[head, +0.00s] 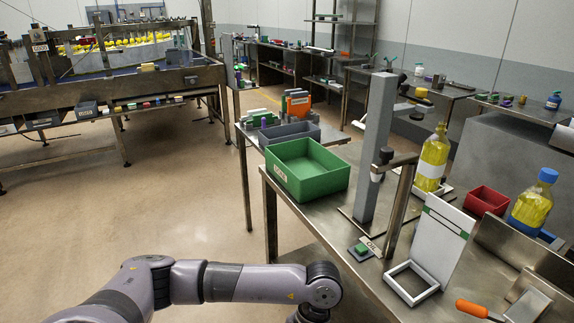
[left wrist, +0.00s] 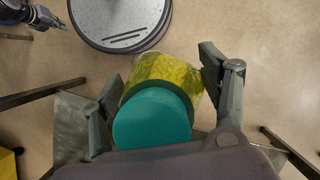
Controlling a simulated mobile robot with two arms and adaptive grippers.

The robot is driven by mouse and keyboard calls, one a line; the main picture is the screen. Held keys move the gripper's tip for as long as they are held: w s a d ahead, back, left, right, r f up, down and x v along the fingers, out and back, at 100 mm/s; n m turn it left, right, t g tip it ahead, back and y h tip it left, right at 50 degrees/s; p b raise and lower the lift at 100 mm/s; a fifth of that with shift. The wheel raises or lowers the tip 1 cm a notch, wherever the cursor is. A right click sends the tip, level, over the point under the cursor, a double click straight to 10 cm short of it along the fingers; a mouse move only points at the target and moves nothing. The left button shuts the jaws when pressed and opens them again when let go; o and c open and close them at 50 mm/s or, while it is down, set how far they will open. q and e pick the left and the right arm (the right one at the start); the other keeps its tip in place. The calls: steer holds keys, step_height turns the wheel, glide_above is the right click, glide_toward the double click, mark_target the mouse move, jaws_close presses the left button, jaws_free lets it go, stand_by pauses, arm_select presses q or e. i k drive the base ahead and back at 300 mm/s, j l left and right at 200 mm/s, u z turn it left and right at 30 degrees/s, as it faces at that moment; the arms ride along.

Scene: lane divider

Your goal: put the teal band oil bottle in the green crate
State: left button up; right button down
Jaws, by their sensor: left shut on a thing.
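The left wrist view shows my left gripper (left wrist: 160,76) shut around a bottle of yellow oil with a round teal top (left wrist: 152,122). Its fingers lie on both sides of the bottle, with floor visible below. In the head view my left arm reaches in along the bottom, and its gripper and the bottle are out of frame. The green crate (head: 317,191) stands on the near left part of the metal table, open at the top and apparently empty. It is above and beyond the arm's end in the picture. A dark mechanism at the wrist view's top left may be my right gripper.
A grey bin (head: 290,146) stands behind the crate. A grey post (head: 375,150) rises right of it. Another yellow bottle (head: 433,158), a blue-capped bottle (head: 532,205), a red bin (head: 487,200) and a white frame (head: 412,284) stand to the right. Floor left of the table is clear.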

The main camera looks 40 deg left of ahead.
mark_target(305, 175)
steer(key=i+j, duration=0.2)
steer(key=j, duration=0.2)
steer(key=i+j+u, duration=0.1)
steer(key=i+j, duration=0.15)
steer(key=j, duration=0.15)
steer(key=i+j, duration=0.2)
steer(key=j, duration=0.2)
steer(key=i+j+u, duration=0.1)
steer(key=i+j, duration=0.15)
steer(key=j, duration=0.15)
